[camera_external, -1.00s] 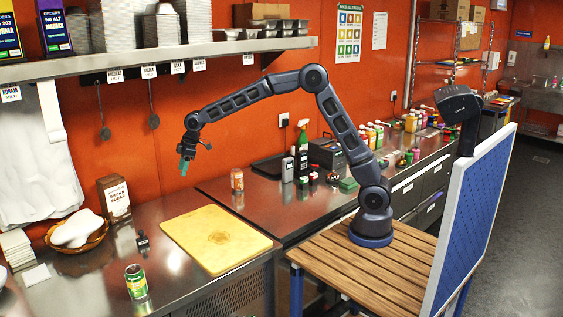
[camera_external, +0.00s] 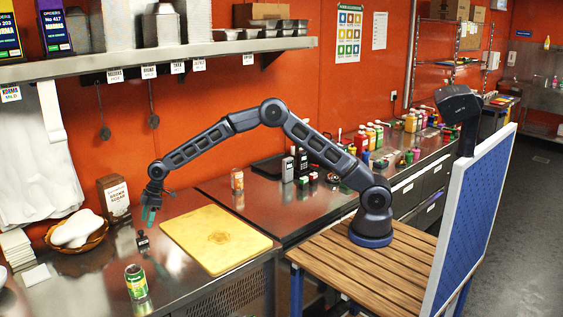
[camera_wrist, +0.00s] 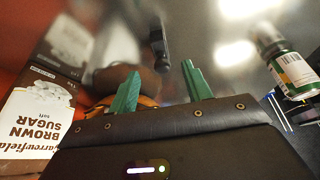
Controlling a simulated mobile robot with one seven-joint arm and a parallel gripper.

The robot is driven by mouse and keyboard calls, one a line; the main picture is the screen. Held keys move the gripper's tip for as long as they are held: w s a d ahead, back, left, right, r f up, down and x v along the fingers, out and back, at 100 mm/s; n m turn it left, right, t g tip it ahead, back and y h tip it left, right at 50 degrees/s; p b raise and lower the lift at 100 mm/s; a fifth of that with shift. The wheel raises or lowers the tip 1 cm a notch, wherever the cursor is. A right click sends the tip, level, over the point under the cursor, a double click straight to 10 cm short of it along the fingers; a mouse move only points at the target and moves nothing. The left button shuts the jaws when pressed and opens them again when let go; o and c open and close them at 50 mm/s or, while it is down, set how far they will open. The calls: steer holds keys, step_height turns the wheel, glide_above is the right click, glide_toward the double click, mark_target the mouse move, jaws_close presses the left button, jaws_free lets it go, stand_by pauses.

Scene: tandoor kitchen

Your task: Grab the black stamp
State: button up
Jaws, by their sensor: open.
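The black stamp (camera_external: 142,240) stands on the steel counter, between the bread basket and the yellow cutting board in the external view. In the wrist view the stamp (camera_wrist: 158,45) shows as a dark upright shape beyond the fingertips, near the middle top. My gripper (camera_external: 148,214) hangs just above the stamp, with its green fingers pointing down. In the wrist view the two green fingers of my gripper (camera_wrist: 160,82) are apart with nothing between them. The gripper is open and is not touching the stamp as far as I can see.
A green can (camera_external: 136,282) stands in front of the stamp. A brown sugar box (camera_external: 114,196) and a basket (camera_external: 92,243) with bread (camera_external: 75,228) are behind and left. The yellow cutting board (camera_external: 217,238) lies to the right. A shelf (camera_external: 160,56) runs above.

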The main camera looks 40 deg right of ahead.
mark_target(142, 237)
steer(key=x, duration=0.8)
jaws_close()
